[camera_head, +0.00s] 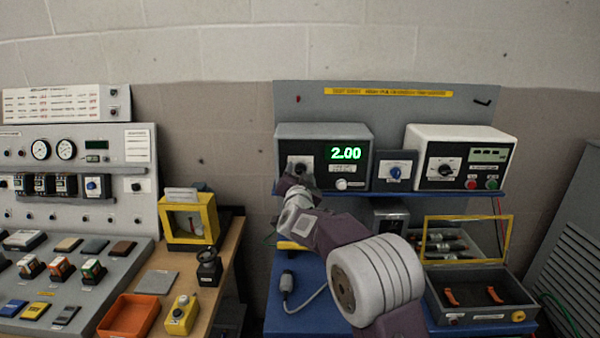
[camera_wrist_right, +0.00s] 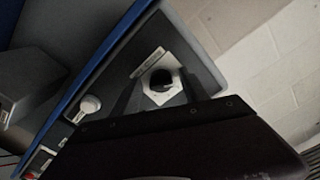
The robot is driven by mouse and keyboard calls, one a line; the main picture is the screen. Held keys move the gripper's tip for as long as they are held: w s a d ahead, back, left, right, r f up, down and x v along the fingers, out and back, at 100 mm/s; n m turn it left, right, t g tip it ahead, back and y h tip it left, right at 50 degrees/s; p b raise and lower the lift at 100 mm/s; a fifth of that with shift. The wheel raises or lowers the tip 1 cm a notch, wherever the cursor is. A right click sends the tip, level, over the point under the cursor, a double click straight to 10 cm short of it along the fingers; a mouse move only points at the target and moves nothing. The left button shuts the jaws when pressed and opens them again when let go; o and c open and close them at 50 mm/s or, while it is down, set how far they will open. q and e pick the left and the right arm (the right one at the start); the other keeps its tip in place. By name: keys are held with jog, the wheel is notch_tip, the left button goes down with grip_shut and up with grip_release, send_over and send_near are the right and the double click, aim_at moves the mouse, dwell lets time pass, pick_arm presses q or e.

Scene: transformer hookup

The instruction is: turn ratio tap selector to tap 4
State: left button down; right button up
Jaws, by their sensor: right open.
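A grey instrument box (camera_head: 322,133) with a green readout of 2.00 (camera_head: 345,153) stands on the blue shelf. The selector knob, a dark knob on a white dial plate, is at its left front and is partly covered by my right gripper (camera_head: 297,184) in the head view. In the right wrist view the black knob (camera_wrist_right: 161,79) shows on its white plate. The open right gripper (camera_wrist_right: 158,92) faces it, with dark fingers on either side. I cannot tell whether they touch it, and the tap marks are too small to read. My left gripper is not in view.
A small box with a blue knob (camera_head: 395,172) and a white-topped instrument (camera_head: 461,136) stand to the right on the shelf (camera_head: 430,194). A round white knob (camera_head: 342,184) is on the same grey box. An open tray (camera_head: 480,300) and yellow frame (camera_head: 511,240) lie below right.

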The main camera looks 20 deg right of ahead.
jog(key=shift+a+r, duration=0.1)
grip_shut()
